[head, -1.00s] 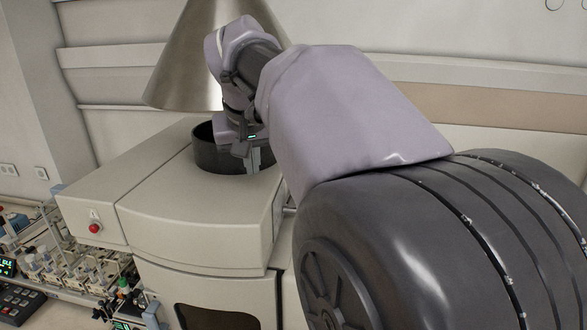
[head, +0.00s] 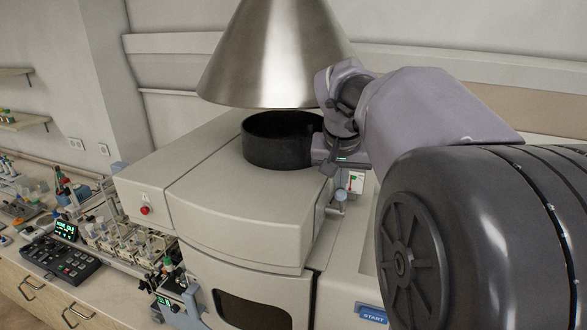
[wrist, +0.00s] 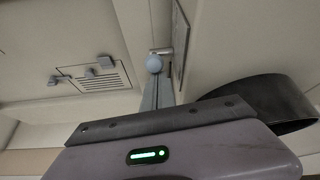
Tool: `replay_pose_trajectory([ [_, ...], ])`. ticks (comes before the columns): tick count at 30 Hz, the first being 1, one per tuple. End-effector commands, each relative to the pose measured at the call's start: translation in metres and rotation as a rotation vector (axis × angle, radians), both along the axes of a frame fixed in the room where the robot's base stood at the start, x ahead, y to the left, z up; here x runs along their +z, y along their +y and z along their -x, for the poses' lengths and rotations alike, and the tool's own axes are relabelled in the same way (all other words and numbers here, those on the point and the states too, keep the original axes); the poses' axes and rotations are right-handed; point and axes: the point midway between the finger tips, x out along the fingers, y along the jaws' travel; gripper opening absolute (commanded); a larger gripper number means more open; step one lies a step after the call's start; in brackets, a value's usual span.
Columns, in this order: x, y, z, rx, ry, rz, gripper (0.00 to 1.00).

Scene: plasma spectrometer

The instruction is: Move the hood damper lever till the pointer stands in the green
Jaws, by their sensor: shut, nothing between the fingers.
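The hood damper lever shows as a blue-grey round knob (head: 340,196) on a short stem at the right side of the beige instrument. Beside it is a small white scale plate (head: 356,182) with green and red marks; where the pointer stands on it is too small to tell. My gripper (head: 341,183) is shut and empty, just above the knob. In the wrist view the knob (wrist: 154,63) sits right at the tips of my shut fingers (wrist: 157,90); I cannot tell whether they touch. My gripper body hides part of the lever's surroundings.
A metal cone hood (head: 275,60) hangs above a black collar (head: 272,158) on the beige instrument (head: 235,215), close left of my gripper. A red button (head: 145,211) is on its left front. A cluttered bench (head: 60,290) stands at the left.

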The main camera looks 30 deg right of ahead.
Motion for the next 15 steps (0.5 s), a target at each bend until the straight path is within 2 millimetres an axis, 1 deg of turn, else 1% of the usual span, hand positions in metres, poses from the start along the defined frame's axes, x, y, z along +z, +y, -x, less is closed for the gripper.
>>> replay_pose_trajectory([
  [5, 0.0, 0.0, 0.0, 0.0, 0.0, 0.0, 0.0],
  [7, -0.004, 0.001, 0.001, 0.001, -0.009, 0.01, 0.0],
  [11, -0.013, 0.007, 0.005, 0.001, -0.05, 0.058, 0.0],
  [15, -0.015, 0.014, 0.012, 0.002, -0.088, 0.103, 0.0],
])
